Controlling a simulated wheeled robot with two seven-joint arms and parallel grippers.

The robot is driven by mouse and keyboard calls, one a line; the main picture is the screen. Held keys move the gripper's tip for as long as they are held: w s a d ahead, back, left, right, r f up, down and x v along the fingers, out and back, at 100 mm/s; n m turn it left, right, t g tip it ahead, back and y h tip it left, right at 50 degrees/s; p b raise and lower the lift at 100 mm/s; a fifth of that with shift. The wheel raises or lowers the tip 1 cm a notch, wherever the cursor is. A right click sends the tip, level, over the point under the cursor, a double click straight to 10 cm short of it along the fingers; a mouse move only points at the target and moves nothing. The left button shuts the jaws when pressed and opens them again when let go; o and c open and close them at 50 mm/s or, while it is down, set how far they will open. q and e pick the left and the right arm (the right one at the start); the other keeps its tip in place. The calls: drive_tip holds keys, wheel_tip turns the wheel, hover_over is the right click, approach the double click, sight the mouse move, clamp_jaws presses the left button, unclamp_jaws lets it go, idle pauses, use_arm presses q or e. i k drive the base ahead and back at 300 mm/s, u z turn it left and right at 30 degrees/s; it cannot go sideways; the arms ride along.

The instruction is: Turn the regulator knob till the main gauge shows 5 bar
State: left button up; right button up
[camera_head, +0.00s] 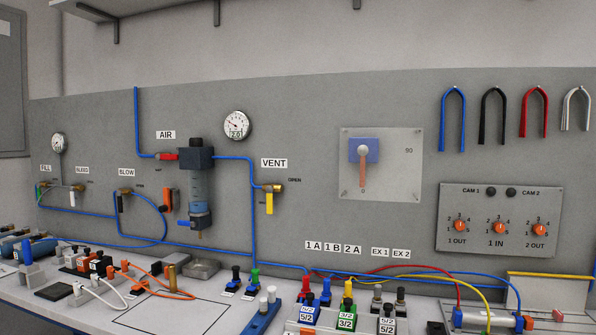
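The main gauge (237,124) is a round white dial on the grey panel, above and right of the regulator. Its small readout looks like 2.0, but it is tiny, and the needle points to the upper left. The dark regulator knob (195,143) sits on top of the blue-grey regulator unit (196,160), with a clear bowl below. Nothing touches the knob. Neither of my grippers is in view.
A red AIR valve (168,156) sits left of the regulator, and a yellow-handled VENT valve (269,199) to its right. A smaller gauge (58,143) hangs at far left. Blue hoses run along the panel. Valve blocks (347,316) and coloured leads crowd the bench.

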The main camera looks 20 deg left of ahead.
sight(192, 142)
drive_tip(key=z, duration=0.05)
drive_tip(key=k, duration=0.5)
drive_tip(key=u, duration=0.9)
drive_tip(key=i, duration=1.55)
drive_tip(key=u, duration=0.15)
